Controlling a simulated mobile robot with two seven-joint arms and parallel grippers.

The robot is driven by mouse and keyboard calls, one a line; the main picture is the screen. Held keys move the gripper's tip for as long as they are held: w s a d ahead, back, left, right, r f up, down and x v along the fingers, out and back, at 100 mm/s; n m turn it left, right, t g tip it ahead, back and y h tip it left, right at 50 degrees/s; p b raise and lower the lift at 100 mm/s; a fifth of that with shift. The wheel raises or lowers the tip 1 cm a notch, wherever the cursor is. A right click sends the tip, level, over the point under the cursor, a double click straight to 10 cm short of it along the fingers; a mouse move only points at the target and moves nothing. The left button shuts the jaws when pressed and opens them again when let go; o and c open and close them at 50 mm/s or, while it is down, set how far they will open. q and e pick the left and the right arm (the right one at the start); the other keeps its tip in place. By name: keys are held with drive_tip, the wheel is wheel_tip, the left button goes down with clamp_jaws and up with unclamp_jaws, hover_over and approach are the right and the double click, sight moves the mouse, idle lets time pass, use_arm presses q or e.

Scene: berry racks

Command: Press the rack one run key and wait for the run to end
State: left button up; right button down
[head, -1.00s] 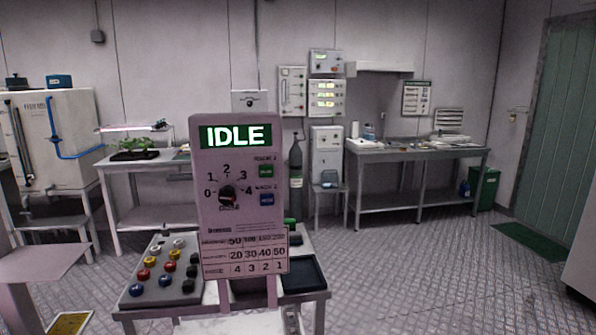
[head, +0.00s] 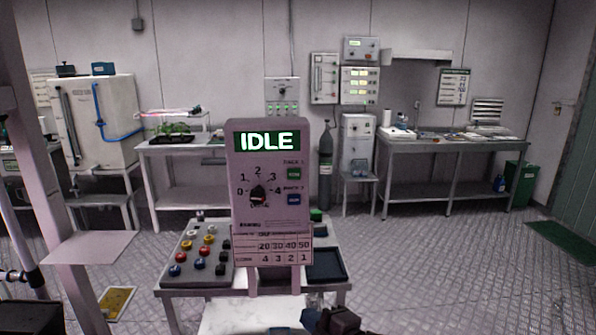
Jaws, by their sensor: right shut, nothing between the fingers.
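The control panel (head: 268,218) stands upright on a small table in the middle of the head view. Its green screen (head: 267,141) reads IDLE. The green key (head: 294,173), under a small label that seems to read rack 1, is on the panel's right side. The blue key (head: 294,198) of rack 2 is below it. A dark dial (head: 258,195) marked 0 to 4 is left of the keys. My right gripper (head: 314,301) is at the bottom edge, shut and empty, below the panel and apart from the keys. My left gripper does not show.
A grey board with coloured knobs (head: 191,269) lies left of the panel on the small table (head: 320,287). A dark tray (head: 325,264) lies right of it. Benches and a gas cylinder (head: 325,165) stand along the back wall.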

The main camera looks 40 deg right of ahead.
sight(294, 174)
wheel_tip(294, 174, up, 24)
drive_tip(key=w+a+n+t+y+p, duration=0.1)
drive_tip(key=w+n+t+y+p, duration=0.1)
drive_tip(key=n, duration=1)
drive_tip(key=shift+a+n+t+y+p, duration=0.35)
drive_tip(key=shift+t+y+p, duration=0.35)
drive_tip(key=shift+p, duration=0.25)
drive_tip(key=shift+w, duration=0.1)
drive_tip(key=shift+w+d+b, duration=0.2)
drive_tip(key=shift+w+d, duration=0.55)
drive_tip(key=shift+w, duration=0.45)
drive_tip(key=shift+w+d+b, duration=0.25)
drive_tip(key=shift+w+d, duration=0.55)
drive_tip(key=shift+w, duration=0.45)
drive_tip(key=shift+w+d+b, duration=0.2)
drive_tip(key=shift+w+d, duration=0.55)
drive_tip(key=shift+w, duration=0.45)
